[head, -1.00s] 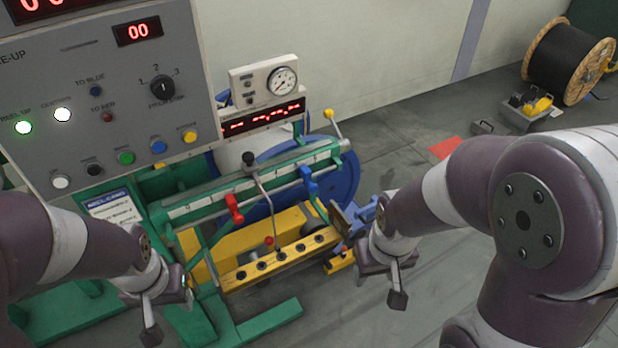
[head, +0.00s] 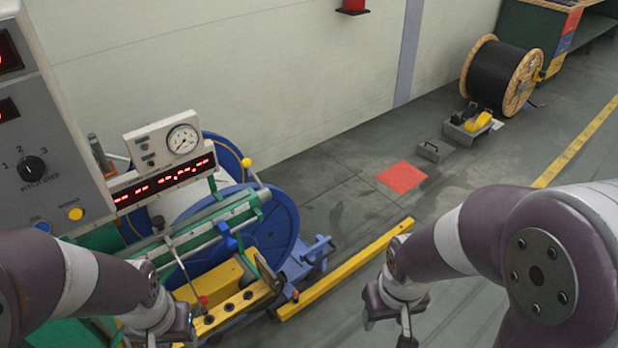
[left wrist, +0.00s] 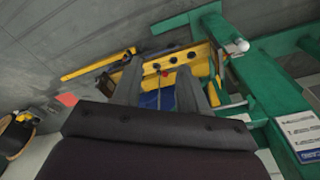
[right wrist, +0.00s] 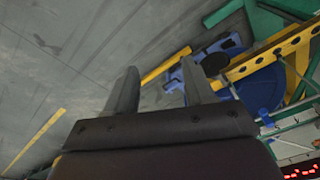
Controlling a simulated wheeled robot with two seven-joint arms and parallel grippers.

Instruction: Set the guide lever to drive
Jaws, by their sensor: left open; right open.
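The stranding machine stands at left in the head view. It carries a blue-handled lever (head: 226,236), a yellow-knobbed lever (head: 246,162), a black-knobbed rod (head: 158,220) and a red knob (head: 203,299) by a yellow block with holes (head: 220,313). I cannot tell which is the guide lever; no lettering for it is readable. My left gripper (head: 178,335) is open and empty, low and left of the red knob. In the left wrist view the red knob (left wrist: 165,73) appears between the open fingers (left wrist: 158,92). My right gripper (head: 388,322) is open and empty over floor, right of the machine.
A control panel (head: 60,150) stands at far left. A gauge box (head: 165,142) and a red display (head: 165,182) sit above the levers. A yellow floor beam (head: 345,268) lies between machine and right arm. A cable reel (head: 500,75) is far right.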

